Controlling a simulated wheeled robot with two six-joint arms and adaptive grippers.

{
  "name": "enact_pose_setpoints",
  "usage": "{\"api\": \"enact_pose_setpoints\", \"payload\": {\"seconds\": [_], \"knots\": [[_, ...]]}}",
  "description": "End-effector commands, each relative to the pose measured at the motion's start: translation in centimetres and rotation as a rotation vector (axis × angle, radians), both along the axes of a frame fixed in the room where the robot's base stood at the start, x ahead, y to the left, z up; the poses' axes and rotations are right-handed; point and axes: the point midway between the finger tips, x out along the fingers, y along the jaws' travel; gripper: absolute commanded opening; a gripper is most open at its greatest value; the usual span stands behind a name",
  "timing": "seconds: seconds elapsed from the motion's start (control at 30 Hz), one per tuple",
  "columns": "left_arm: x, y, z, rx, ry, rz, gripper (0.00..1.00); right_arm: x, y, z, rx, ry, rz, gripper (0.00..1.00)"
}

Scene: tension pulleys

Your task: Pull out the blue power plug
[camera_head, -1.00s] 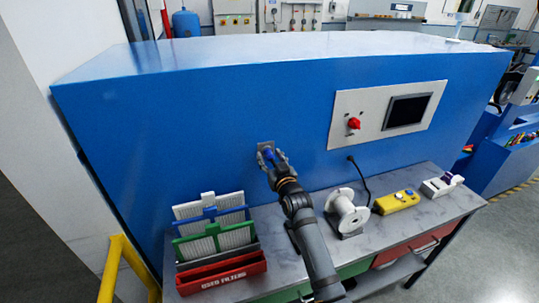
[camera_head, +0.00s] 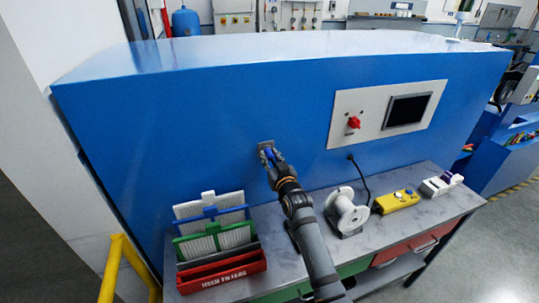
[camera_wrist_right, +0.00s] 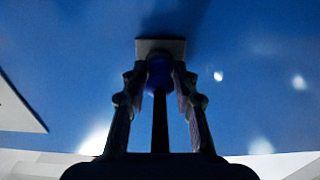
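The blue power plug (camera_head: 268,153) sits at a small grey socket plate (camera_head: 265,144) on the front of the blue cabinet. In the right wrist view the dark blue plug (camera_wrist_right: 159,70) is against the plate (camera_wrist_right: 160,44), and a dark cable runs back from it between the fingers. My right gripper (camera_head: 271,157) reaches up to the panel with one finger on each side of the plug. My left gripper is not in view.
A grey workbench (camera_head: 385,233) stands below the cabinet. On it are a red filter box (camera_head: 222,273) with filters, a white spool (camera_head: 346,213), a yellow control box (camera_head: 396,201) and a black cable (camera_head: 361,178). A control panel with a red knob (camera_head: 353,122) is right of the socket.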

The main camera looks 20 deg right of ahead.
Motion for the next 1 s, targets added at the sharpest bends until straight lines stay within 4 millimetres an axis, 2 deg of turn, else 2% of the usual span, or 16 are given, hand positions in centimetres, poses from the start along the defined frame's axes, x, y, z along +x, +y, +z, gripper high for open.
{"api": "enact_pose_setpoints", "payload": {"seconds": [0.03,0.17,0.47,1.0], "knots": [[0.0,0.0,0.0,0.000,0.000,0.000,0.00,0.0,0.0,0.0,0.000,0.000,0.000,0.17],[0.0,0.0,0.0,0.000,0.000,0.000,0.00,0.0,0.0,0.0,0.000,0.000,0.000,0.00],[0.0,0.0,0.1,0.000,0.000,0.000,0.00,-0.1,0.0,0.1,0.000,-0.001,0.000,0.00],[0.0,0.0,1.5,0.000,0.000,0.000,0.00,-2.3,-0.1,0.1,-0.001,0.000,0.000,0.00]]}}
